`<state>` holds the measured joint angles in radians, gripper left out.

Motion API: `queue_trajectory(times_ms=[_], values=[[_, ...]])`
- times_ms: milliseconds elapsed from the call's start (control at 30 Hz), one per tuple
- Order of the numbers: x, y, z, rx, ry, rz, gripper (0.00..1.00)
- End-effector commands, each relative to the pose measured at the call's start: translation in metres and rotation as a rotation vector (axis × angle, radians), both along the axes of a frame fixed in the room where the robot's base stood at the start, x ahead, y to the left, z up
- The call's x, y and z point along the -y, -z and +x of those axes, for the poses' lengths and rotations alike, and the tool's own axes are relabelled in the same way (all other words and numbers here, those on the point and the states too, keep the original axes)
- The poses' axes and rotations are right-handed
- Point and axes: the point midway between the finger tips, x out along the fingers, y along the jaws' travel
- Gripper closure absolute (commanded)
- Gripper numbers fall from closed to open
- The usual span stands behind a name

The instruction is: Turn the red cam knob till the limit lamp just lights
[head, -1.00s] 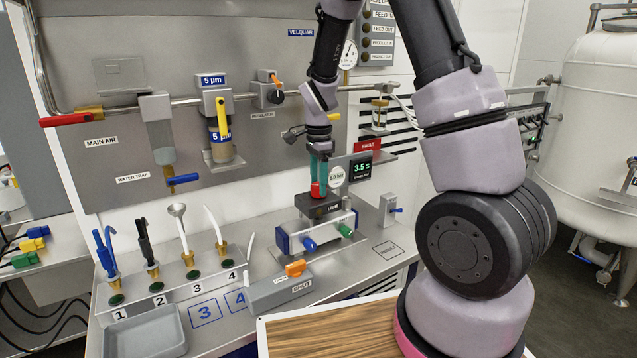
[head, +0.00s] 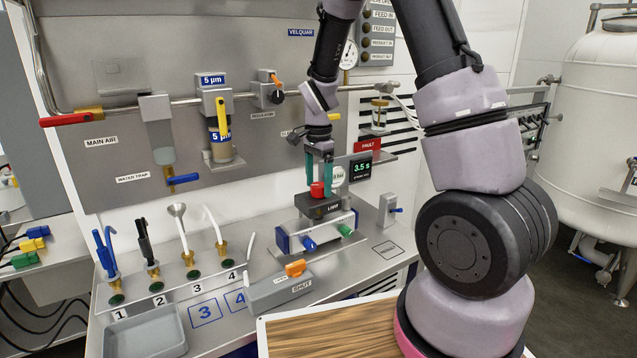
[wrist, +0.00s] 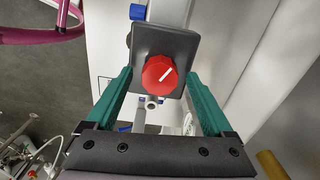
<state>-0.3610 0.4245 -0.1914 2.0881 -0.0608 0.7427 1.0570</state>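The red cam knob (head: 317,189) sits on top of a dark box (head: 309,206) on the valve block. In the wrist view the knob (wrist: 159,75) shows a white pointer line slanting to the upper right. My gripper (head: 320,184) is above the box with its teal fingers spread to both sides of the knob. In the wrist view the fingers (wrist: 158,90) stand clear of the knob, with gaps on both sides. I cannot make out a lit limit lamp on the box.
A display (head: 361,170) reading 3.5 s and a red FAULT sign (head: 367,145) are right of my gripper. A grey tray (head: 145,330) lies at the front left. Hoses and fittings stand at the left.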

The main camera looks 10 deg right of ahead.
Motion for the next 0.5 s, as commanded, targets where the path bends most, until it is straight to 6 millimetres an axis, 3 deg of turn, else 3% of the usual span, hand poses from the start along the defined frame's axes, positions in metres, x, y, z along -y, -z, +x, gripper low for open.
queue_trajectory(times_ms=[267,500], values=[[0.000,-0.005,0.000,0.002,0.000,0.001,0.14],[0.000,-0.047,0.001,0.005,0.001,0.002,0.14]])
